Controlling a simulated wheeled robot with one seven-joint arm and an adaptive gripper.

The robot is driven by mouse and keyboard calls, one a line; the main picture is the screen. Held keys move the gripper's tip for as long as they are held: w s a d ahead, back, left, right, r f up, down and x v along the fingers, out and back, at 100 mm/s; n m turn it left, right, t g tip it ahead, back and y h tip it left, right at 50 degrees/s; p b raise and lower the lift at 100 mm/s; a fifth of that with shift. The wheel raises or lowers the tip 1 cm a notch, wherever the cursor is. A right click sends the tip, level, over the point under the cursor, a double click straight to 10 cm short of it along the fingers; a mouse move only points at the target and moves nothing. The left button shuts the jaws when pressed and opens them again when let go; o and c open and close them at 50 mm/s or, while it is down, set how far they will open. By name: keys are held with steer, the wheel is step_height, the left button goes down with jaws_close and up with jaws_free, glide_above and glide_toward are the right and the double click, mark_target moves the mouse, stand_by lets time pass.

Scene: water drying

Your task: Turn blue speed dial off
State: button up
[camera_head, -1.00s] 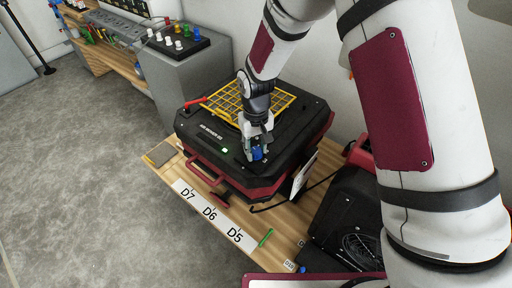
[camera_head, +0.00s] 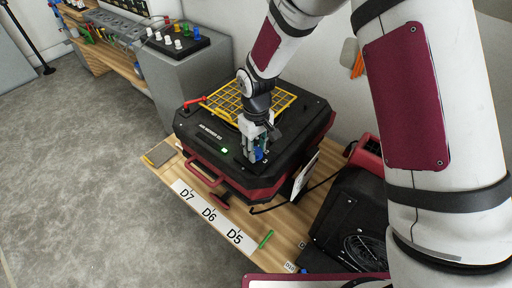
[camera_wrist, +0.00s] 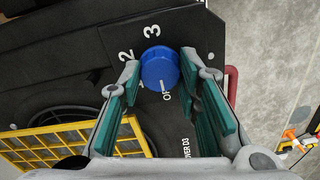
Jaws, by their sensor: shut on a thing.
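The blue speed dial (camera_head: 259,155) is on the front top of a black and red machine (camera_head: 300,122). In the wrist view the dial (camera_wrist: 159,67) sits between the two fingers of my gripper (camera_wrist: 160,72). Its white line points to the partly visible "OFF" mark (camera_wrist: 167,95). The numbers 2 and 3 show beyond the dial; the 1 is mostly hidden by the left finger. In the head view my gripper (camera_head: 257,153) points down at the dial, shut on it.
A yellow grille (camera_head: 228,101) lies on the machine's top behind my gripper. A small green light (camera_head: 225,151) is lit on the top. Another black machine (camera_head: 345,220) stands to the right on the wooden bench. A grey cabinet (camera_head: 195,80) stands behind left.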

mark_target(256, 151)
steer(key=o, duration=1.1)
steer(key=shift+o, duration=0.2)
step_height(256, 151, up, 12)
